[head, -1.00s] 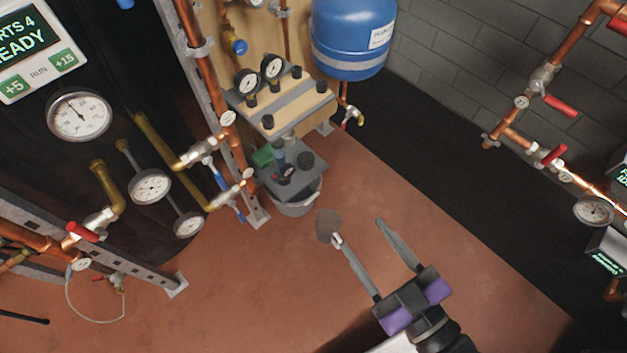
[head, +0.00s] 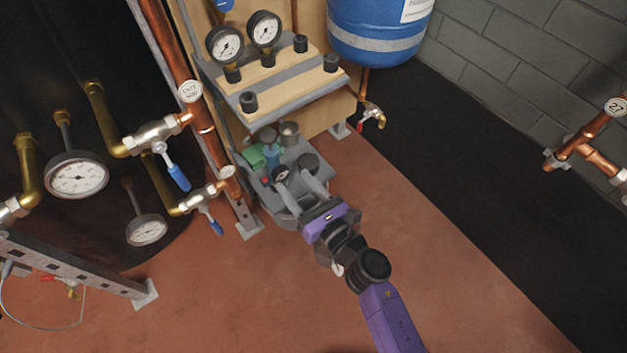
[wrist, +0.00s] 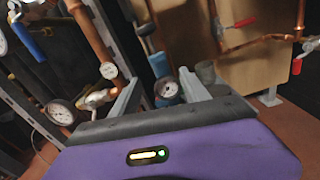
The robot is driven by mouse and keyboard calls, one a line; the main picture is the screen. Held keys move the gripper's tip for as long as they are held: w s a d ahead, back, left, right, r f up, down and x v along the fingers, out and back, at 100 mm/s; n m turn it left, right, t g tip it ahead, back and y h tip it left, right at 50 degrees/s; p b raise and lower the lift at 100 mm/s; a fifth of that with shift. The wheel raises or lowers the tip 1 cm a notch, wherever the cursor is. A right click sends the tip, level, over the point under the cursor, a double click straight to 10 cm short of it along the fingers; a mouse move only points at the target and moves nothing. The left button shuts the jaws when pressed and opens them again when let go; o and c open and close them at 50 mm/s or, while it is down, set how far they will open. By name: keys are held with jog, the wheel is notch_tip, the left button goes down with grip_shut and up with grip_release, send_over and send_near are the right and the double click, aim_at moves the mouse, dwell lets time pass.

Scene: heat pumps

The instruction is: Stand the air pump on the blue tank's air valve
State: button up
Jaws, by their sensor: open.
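The air pump appears to be the blue upright body (head: 272,156) with a small round gauge on the grey lower shelf; in the wrist view its blue part (wrist: 159,64) shows behind the gauge (wrist: 166,89). My gripper (head: 297,182) reaches over that shelf from the front, fingers open. In the wrist view, the gauge appears between the fingers (wrist: 160,90), which are not closed on it. The blue tank (head: 375,45) hangs on the wooden board at upper right, its top cut off. I cannot make out its air valve.
An upper shelf (head: 290,75) with two gauges and several black sockets overhangs the lower shelf. A copper pipe (head: 180,60) and a steel post stand close on the left. A red-handled valve (head: 372,115) hangs below the tank. The floor (head: 450,280) at right is clear.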

aim_at(270, 145)
jog(key=shift+n, duration=0.8)
jog(key=b+x, duration=0.2)
jog(key=x, duration=0.8)
jog(key=shift+a+r+b, duration=0.1)
jog(key=shift+b, duration=0.3)
grip_shut()
jog(key=shift+r+p, duration=1.9)
jog(key=shift+r, duration=0.3)
